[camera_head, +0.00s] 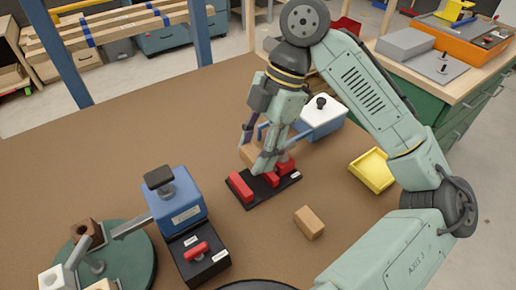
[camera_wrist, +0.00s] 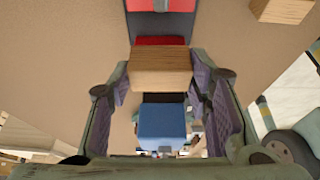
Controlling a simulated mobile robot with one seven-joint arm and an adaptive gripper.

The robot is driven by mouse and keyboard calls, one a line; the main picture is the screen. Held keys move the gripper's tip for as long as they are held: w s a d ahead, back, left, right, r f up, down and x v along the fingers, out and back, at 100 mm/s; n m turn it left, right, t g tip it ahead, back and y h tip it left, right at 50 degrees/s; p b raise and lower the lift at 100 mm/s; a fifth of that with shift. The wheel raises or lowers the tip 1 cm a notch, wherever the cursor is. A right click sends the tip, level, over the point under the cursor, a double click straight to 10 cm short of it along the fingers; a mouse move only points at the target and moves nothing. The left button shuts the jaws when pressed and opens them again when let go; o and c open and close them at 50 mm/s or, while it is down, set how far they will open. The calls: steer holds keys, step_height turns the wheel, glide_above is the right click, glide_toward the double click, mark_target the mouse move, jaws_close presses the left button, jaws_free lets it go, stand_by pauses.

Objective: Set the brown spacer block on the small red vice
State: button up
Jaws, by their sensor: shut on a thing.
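My gripper (camera_head: 256,157) is shut on a brown wooden block (camera_head: 249,155). In the wrist view the block (camera_wrist: 160,69) sits crosswise between the two fingers (camera_wrist: 160,84). The small red vice (camera_head: 240,187) has red jaws on a black base and lies on the brown bench, just below my gripper in the head view. My fingers hide part of it. Its red parts (camera_wrist: 160,40) also show beyond the held block in the wrist view. I cannot tell whether the block touches the vice. A second brown block (camera_head: 309,222) lies loose on the bench, right of the vice.
A blue device on a black base with a red handle (camera_head: 180,210) stands left of the vice. A green round plate (camera_head: 138,262) carries several small parts. A yellow tray (camera_head: 371,170) is to the right, a white-topped blue box (camera_head: 320,112) behind. The left bench surface is clear.

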steer(key=shift+f+b, duration=2.65)
steer(key=shift+f, duration=0.15)
steer(key=shift+f, duration=0.25)
steer(key=o, duration=1.2)
steer(key=shift+o, duration=0.6)
steer(key=o, duration=0.4)
steer(key=shift+c, duration=0.2)
steer(key=shift+p, duration=0.3)
